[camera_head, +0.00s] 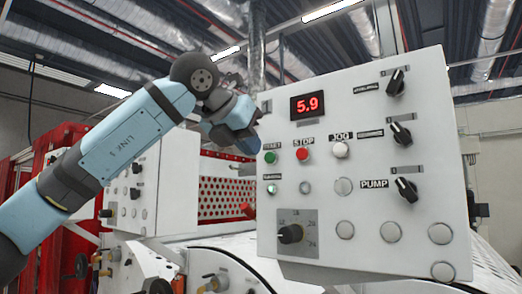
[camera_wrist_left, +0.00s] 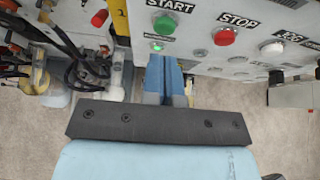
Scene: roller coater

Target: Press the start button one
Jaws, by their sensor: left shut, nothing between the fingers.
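The green start button (camera_head: 270,157) is at the upper left of the white control panel (camera_head: 420,130), left of the red stop button (camera_head: 302,153). In the left wrist view the green button (camera_wrist_left: 165,25) sits under the START label, just beyond the fingertips. My left gripper (camera_head: 250,142) is shut and empty, close to the panel's left edge beside the button. Its blue fingers (camera_wrist_left: 163,65) point toward the panel below the green button. I cannot tell whether they touch the panel; the button is uncovered in both views. My right gripper is not in view.
A small lit green lamp (camera_head: 271,188) is below the start button. A white jog button (camera_head: 340,150), black knobs (camera_head: 402,133) and a red 5.9 display (camera_head: 308,105) are also on the panel. Red perforated machinery (camera_head: 222,200) is behind its left side.

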